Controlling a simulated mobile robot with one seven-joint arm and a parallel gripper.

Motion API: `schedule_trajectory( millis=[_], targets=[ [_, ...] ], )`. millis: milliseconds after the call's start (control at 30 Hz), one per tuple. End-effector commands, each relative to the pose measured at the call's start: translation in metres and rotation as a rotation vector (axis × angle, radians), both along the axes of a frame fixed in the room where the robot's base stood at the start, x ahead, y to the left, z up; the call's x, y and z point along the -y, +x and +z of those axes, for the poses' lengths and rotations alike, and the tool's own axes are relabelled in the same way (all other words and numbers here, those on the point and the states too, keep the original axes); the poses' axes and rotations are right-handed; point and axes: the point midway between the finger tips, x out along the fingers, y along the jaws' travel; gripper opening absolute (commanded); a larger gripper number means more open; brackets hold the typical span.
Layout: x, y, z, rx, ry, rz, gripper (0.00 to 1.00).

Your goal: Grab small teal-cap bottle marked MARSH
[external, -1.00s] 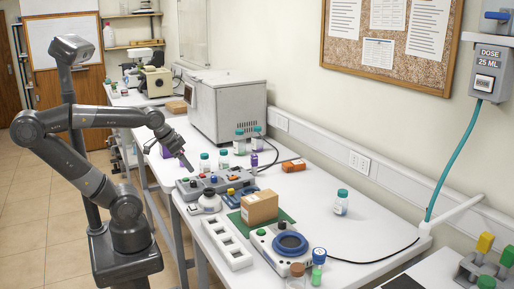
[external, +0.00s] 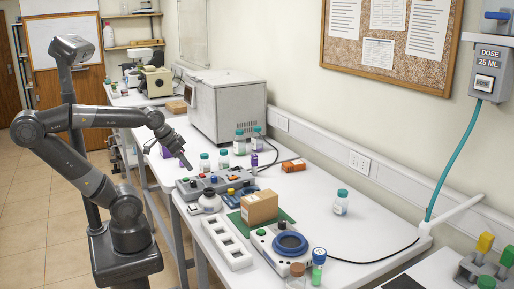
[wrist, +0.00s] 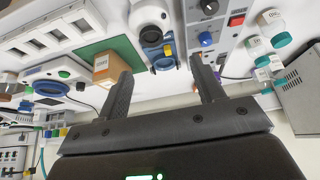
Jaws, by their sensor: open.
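Several teal-cap bottles with white labels stand on the bench. Two stand near the grey box, the left one (external: 239,144) and the right one (external: 256,138). Two more stand behind the control panel, the nearer one (external: 205,162) and the farther one (external: 223,159). Another bottle (external: 341,205) stands alone on the bench's right part. I cannot read MARSH on any label. Teal-cap bottles (wrist: 261,45) also show at the right of the wrist view. My gripper (external: 186,163) is above the bench beside the control panel. In the wrist view my gripper (wrist: 161,78) is open, with nothing between its fingers.
The control panel (external: 213,186) with knobs lies below my gripper. A cardboard box (external: 259,208), a white slotted rack (external: 228,245) and a blue-topped device (external: 289,245) stand nearer the camera. A large grey box (external: 227,105) stands behind. The bench around the lone bottle is clear.

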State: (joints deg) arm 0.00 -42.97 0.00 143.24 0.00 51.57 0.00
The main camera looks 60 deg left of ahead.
Motion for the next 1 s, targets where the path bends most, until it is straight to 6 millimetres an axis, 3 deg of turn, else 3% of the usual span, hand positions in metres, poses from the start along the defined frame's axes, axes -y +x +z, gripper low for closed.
schedule_trajectory(
  millis=[233,367,700,1000],
  targets=[
    [0.001,0.005,0.004,0.000,0.000,-0.002,0.62],
    [0.005,0.028,0.017,-0.002,0.000,-0.013,0.62],
    [0.039,0.141,0.061,0.001,-0.002,-0.056,0.62],
    [0.090,0.248,0.070,0.005,-0.003,-0.094,0.62]
  ],
)
